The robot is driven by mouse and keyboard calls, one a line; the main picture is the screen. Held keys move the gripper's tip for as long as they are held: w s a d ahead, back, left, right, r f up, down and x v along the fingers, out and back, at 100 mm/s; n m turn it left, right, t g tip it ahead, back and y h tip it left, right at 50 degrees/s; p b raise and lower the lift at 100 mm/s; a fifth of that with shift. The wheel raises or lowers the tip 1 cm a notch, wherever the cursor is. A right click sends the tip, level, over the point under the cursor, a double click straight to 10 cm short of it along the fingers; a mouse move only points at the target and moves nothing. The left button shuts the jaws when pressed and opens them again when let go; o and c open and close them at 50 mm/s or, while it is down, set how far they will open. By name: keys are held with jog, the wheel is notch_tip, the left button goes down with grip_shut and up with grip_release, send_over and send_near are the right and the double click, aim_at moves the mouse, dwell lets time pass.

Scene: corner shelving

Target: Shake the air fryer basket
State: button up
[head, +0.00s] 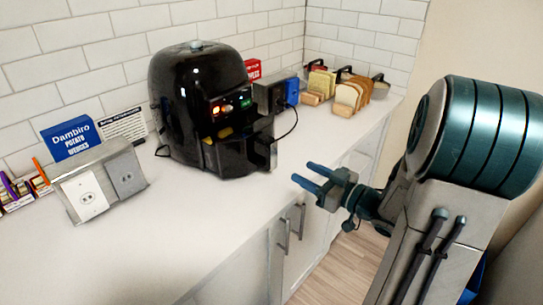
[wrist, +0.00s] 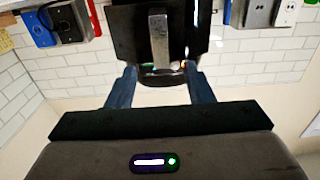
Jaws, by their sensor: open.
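The black air fryer (head: 190,90) stands on the white counter against the tiled wall. Its basket (head: 235,157) is at the lower front and appears to stick out a little from the body; its contents are hidden. In the wrist view the dark basket front (wrist: 126,35) carries a grey upright handle (wrist: 159,40). My gripper (head: 304,173) is open and empty, in front of the basket and apart from it, near the counter's front edge. In the wrist view my gripper's fingers (wrist: 159,70) are spread wider than the handle, one to each side of its line.
A blue potato wedges box (head: 70,140) and a grey outlet box (head: 100,183) stand left of the fryer. A grey-and-blue outlet unit (head: 278,95) with a cable and sliced bread (head: 350,95) stand to its right. Cabinet handles (head: 283,233) project below the counter. The front counter is clear.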

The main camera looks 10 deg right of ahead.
aim_at(274, 157)
jog(key=x, duration=1.2)
grip_shut()
jog(key=shift+f, duration=0.1)
